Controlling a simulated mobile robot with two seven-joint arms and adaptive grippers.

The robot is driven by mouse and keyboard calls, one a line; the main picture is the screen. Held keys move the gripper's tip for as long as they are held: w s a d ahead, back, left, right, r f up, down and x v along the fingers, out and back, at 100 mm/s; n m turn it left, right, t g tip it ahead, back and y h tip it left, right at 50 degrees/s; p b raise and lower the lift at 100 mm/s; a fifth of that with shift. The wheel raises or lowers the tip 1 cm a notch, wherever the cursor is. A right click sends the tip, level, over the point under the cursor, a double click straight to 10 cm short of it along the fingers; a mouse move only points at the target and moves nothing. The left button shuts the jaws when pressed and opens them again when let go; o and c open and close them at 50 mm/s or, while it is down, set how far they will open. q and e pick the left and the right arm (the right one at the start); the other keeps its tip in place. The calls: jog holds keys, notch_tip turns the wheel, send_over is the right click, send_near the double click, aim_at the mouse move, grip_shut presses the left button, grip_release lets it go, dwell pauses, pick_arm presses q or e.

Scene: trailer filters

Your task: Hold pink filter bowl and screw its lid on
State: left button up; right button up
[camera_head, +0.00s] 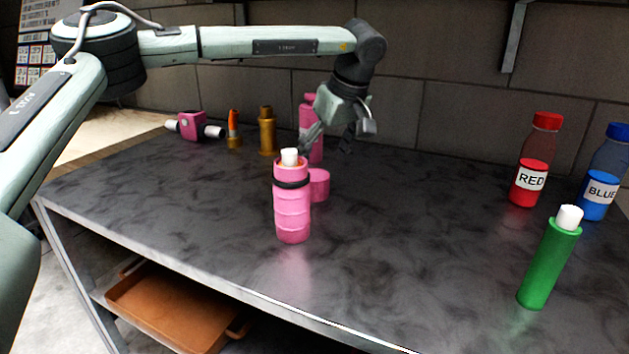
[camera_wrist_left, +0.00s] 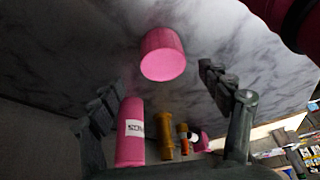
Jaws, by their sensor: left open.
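The pink filter bowl (camera_head: 292,212) stands upright near the middle of the table, with a black ring near its top and a white filter (camera_head: 289,157) sticking out. The pink lid (camera_head: 320,186), a short cup shape, stands on the table just behind and right of the bowl. It also shows in the left wrist view (camera_wrist_left: 162,56), ahead of and between the fingers. My left gripper (camera_head: 329,141) is open and empty, above and behind the lid, not visibly touching it. A dark pink shape, probably the bowl, is cut off at the wrist view's upper right. My right gripper is not in view.
A labelled pink bottle (camera_wrist_left: 130,135) stands behind my left gripper. Brass fittings (camera_head: 267,132) and a pink housing (camera_head: 191,126) stand at the back left. Red (camera_head: 535,165) and blue (camera_head: 602,180) bottles and a green filter holder (camera_head: 549,265) stand right. The table's front middle is clear.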

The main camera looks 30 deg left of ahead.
aim_at(315, 175)
pick_arm(q)
jog(key=shift+s+x, duration=0.1)
jog(key=shift+x, duration=1.15)
jog(key=shift+s+x, duration=0.15)
jog(key=shift+x, duration=1.15)
jog(key=shift+a, duration=0.15)
jog(key=c, duration=1.2)
